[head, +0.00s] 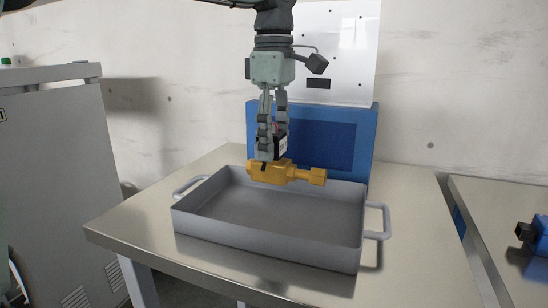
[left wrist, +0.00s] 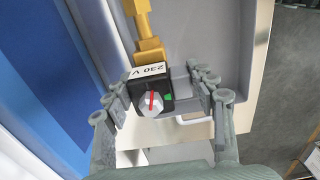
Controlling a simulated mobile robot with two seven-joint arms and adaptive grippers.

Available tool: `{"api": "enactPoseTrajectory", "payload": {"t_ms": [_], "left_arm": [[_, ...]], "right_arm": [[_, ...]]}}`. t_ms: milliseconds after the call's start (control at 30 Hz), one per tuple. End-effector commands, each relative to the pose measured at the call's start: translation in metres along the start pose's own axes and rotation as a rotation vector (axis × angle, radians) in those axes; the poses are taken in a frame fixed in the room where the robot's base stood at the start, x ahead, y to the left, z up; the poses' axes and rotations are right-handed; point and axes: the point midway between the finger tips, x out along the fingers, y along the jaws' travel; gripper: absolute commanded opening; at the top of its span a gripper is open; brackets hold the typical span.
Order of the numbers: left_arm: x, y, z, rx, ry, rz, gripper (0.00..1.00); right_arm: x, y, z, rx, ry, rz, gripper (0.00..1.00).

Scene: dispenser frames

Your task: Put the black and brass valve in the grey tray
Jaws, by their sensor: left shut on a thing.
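The valve has a brass body (head: 285,172) and a black box marked 230 V, seen in the left wrist view (left wrist: 151,94) with a red pointer on a light knob. My left gripper (head: 270,143) points down and is shut on the black box. The brass body hangs level below the fingers, over the back part of the grey tray (head: 265,246). The tray is empty where I can see its floor. Whether the valve touches the tray's back wall cannot be told. My right gripper is out of view.
The tray stands on a metal table (head: 415,237) with a handle at each end. A blue dispenser frame (head: 362,143) with a white panel (head: 345,50) stands behind it. A grey cabinet (head: 55,170) is at the left. A second table at the right bears a blue and black object (head: 540,235).

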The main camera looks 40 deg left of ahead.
Motion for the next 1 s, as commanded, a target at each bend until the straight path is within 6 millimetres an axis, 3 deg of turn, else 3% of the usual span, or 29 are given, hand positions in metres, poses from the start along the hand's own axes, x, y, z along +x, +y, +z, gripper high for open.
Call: {"api": "enactPoseTrajectory", "payload": {"t_ms": [267,667,700,867,1000], "left_arm": [[0.034,-0.001,0.0,0.001,-0.001,-0.001,0.05],[0.04,-0.001,0.0,0.001,-0.001,0.0,0.05],[0.041,-0.001,0.0,0.001,0.0,-0.002,0.59],[0.04,-0.001,0.0,0.001,0.0,-0.002,0.77],[0.04,-0.001,0.0,0.001,0.0,-0.002,0.77]], "right_arm": [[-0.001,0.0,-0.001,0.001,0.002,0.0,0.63],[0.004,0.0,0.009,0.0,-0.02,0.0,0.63],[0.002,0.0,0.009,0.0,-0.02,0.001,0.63],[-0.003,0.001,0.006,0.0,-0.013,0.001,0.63],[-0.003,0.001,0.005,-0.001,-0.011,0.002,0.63]]}}
